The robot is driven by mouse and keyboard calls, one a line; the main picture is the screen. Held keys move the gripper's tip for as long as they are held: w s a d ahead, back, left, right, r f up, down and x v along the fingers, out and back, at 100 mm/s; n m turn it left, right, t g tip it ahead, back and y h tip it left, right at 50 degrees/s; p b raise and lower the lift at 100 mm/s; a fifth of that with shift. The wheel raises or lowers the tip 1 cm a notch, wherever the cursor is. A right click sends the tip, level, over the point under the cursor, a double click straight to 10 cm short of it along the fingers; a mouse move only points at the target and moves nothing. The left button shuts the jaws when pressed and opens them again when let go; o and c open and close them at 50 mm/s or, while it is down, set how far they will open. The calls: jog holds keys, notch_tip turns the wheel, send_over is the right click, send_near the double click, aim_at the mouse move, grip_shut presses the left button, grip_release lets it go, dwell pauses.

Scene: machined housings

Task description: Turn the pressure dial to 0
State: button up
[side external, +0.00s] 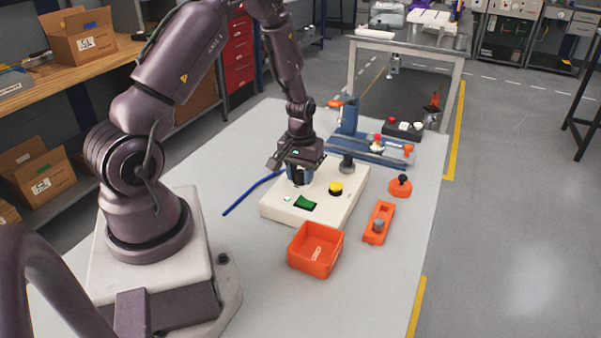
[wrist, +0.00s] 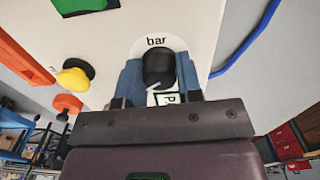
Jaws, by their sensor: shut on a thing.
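The pressure dial (wrist: 158,68) is a black knob on a white scale plate marked "bar" (wrist: 157,42), on top of the cream panel box (side external: 318,204). In the wrist view my gripper (wrist: 160,80) has its two blue fingers on either side of the knob, shut on it. The scale numbers and the dial's pointer reading cannot be made out.
On the box are a yellow button (side external: 336,188), a green switch (side external: 305,203) and a dark knob (side external: 347,163). An orange bin (side external: 316,249), an orange block (side external: 379,223) and an orange round part (side external: 400,186) stand near it. A blue cable (side external: 250,191) lies left. A blue fixture (side external: 370,150) stands behind.

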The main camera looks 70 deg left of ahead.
aim_at(299, 173)
jog(key=shift+m, duration=0.4)
jog(key=o, duration=0.9)
notch_tip(299, 173, up, 13)
jog(key=shift+r, duration=0.1)
jog(key=s+d+r+m+t, duration=0.2)
jog(key=s+d+r+m, duration=0.1)
jog(key=d+r, duration=0.2)
jog(key=s+d+r+m+t, duration=0.1)
jog(key=s+d+r+m, duration=0.2)
jog(key=d+r, duration=0.3)
jog(key=s+d+r+m+t, duration=0.2)
jog(key=s+d+r, duration=0.3)
jog(key=d, duration=0.3)
jog(key=shift+s+d+r+m+t, duration=0.3)
jog(key=shift+d+r+m, duration=0.1)
jog(key=shift+r, duration=0.2)
